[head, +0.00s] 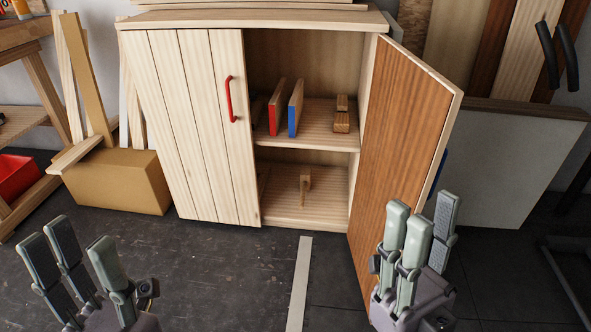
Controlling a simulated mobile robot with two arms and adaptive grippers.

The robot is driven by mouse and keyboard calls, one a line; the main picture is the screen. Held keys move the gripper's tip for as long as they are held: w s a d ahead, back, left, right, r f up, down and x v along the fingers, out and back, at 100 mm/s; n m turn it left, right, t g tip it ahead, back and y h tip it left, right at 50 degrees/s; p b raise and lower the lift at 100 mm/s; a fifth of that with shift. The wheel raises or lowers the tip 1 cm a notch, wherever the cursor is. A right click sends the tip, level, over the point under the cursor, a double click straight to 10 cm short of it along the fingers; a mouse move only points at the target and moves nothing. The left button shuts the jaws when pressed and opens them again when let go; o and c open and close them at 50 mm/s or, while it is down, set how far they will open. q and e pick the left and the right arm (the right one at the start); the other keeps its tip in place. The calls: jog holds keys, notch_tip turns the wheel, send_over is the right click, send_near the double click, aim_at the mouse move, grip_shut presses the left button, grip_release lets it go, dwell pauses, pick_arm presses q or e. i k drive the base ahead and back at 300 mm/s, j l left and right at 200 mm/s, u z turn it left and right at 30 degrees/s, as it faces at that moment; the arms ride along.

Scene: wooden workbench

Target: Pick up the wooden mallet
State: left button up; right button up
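A small wooden object that looks like the mallet (305,182) is on the lower shelf of the cabinet (190,130). Its handle appears to point up and toward the front; its exact shape is hard to make out at this size. My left gripper (73,245) is at the lower left, in front of the cabinet, with its fingers spread and empty. My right gripper (426,210) is at the lower right, in front of the open right door (405,130). Its fingers are apart and nothing shows between them. Neither gripper touches the mallet.
The left door (205,150) with a red handle (230,98) is shut. The upper shelf (320,140) holds a red-edged board (277,108), a blue-edged board (295,108) and a wooden block-like item (341,115). A cardboard box (120,180) stands left. Floor in front is clear.

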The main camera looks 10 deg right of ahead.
aim_at(305, 175)
jog(key=u, duration=1.6)
jog(key=z, duration=0.7)
jog(key=i+j+z, duration=0.2)
jog(key=i+z, duration=0.25)
jog(key=i+j+z, duration=0.25)
jog(key=z, duration=0.2)
jog(key=i+j+z, duration=0.3)
jog(key=j+z, duration=0.2)
jog(key=i+j, duration=0.2)
jog(key=j, duration=0.2)
jog(key=i+j, duration=0.15)
jog(key=j, duration=0.2)
jog(key=i+j+z, duration=0.1)
jog(key=j, duration=0.3)
jog(key=i+j, duration=0.25)
jog(key=j, duration=0.15)
